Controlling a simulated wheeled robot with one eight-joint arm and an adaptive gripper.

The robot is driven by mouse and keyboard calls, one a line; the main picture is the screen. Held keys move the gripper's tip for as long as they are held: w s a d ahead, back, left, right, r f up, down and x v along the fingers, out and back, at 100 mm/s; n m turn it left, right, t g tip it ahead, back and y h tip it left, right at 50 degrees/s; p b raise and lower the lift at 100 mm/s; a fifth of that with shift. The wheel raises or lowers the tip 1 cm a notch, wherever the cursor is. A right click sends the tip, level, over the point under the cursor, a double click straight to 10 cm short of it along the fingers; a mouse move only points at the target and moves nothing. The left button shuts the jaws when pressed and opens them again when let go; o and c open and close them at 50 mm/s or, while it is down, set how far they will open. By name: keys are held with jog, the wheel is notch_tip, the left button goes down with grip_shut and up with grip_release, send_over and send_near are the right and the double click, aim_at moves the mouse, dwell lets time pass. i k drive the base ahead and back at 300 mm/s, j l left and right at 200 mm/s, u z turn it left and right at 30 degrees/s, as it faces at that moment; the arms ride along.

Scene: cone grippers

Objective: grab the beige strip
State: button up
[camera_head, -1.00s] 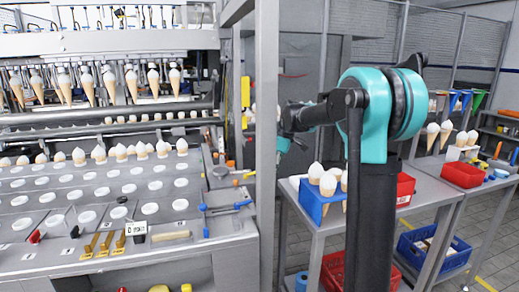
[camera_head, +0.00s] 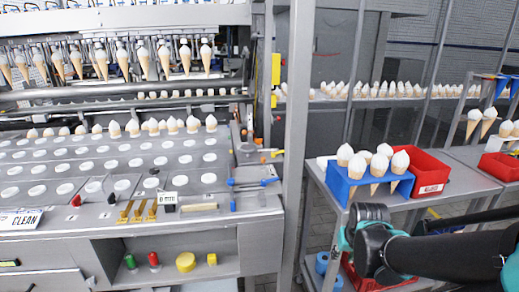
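A beige strip (camera_head: 199,206) lies flat on the front ledge of the machine, just right of several upright yellow-gold handles (camera_head: 138,211) and below a small label (camera_head: 167,198). Nothing touches it from above. My arm shows at the lower right, with a black link and dark joints in front of the side table. I cannot make out my gripper's fingers in this view, and no part of my arm is near the strip.
The machine plate (camera_head: 110,165) has rows of white round holes. Blue-handled tools (camera_head: 252,182) lie right of the strip. A grey post (camera_head: 296,140) stands between machine and side table. A blue cone holder (camera_head: 340,187) and red bin (camera_head: 425,172) are on the table.

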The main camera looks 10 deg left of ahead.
aim_at(213, 205)
jog(key=u, duration=1.25)
jog(key=k+j+z, duration=0.15)
jog(key=i+j, duration=0.05)
jog(key=j, duration=0.05)
